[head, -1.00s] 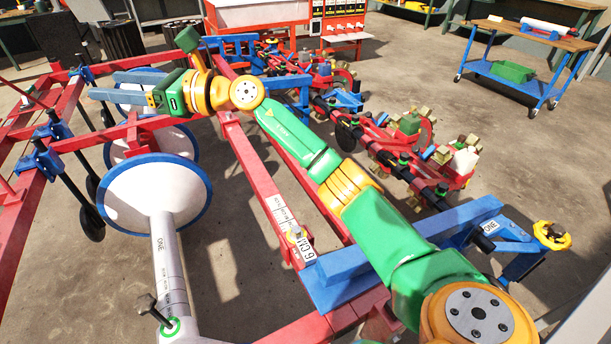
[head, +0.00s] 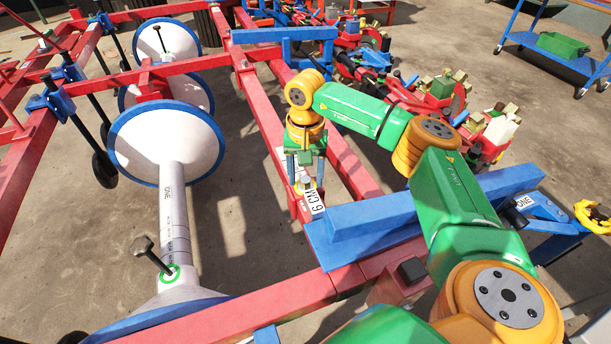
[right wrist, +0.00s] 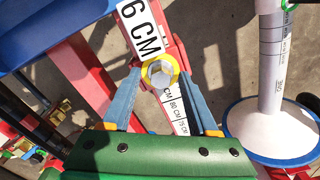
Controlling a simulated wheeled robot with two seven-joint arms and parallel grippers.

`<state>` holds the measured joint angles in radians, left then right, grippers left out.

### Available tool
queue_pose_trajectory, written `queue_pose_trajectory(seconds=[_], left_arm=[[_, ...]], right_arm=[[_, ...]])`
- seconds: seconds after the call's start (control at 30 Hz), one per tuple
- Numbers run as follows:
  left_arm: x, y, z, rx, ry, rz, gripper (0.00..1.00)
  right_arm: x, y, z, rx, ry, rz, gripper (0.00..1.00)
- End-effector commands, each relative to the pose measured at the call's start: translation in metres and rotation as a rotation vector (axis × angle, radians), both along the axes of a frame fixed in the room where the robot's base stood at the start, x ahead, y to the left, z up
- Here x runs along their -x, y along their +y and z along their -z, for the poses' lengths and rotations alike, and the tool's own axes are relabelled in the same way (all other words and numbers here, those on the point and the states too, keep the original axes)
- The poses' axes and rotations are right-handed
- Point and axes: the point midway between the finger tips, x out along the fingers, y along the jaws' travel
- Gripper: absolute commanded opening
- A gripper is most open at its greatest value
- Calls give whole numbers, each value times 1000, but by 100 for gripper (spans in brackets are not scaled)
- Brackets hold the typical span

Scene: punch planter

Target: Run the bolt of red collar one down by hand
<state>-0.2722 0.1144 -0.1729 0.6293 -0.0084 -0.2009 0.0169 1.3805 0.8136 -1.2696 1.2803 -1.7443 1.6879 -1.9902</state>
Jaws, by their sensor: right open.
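Red collar one (head: 298,208) sits on the long red beam beside a white "6 CM" tag (head: 314,200). In the right wrist view the collar (right wrist: 172,52) carries a pale bolt head (right wrist: 160,72) ringed in yellow. My right gripper (head: 306,182) points down over the collar. In its wrist view the two blue fingers (right wrist: 160,80) are open, one on each side of the bolt head. I cannot tell whether they touch it or how deep the bolt sits. My left gripper is out of view.
A blue bar (head: 420,212) lies across the beam close to the collar. White discs with blue rims (head: 165,145) and a grey marked tube (head: 172,215) stand left. Red planter units (head: 440,95) stand behind my arm. A blue cart (head: 560,55) is far right.

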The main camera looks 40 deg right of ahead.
Motion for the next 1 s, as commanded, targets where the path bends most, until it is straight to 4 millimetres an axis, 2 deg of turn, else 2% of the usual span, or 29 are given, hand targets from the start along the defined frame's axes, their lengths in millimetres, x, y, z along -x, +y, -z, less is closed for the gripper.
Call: queue_pose_trajectory(seconds=[0.1,0.3,0.33,0.67,1.0], left_arm=[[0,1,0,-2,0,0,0],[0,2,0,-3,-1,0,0],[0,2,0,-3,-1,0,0],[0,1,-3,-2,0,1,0],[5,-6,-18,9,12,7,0]], right_arm=[[0,0,0,0,0,0,57],[0,0,0,-1,-1,1,3],[0,0,0,-1,-1,1,0],[0,0,-1,-1,1,29,0],[0,1,-4,-1,0,249,0]])
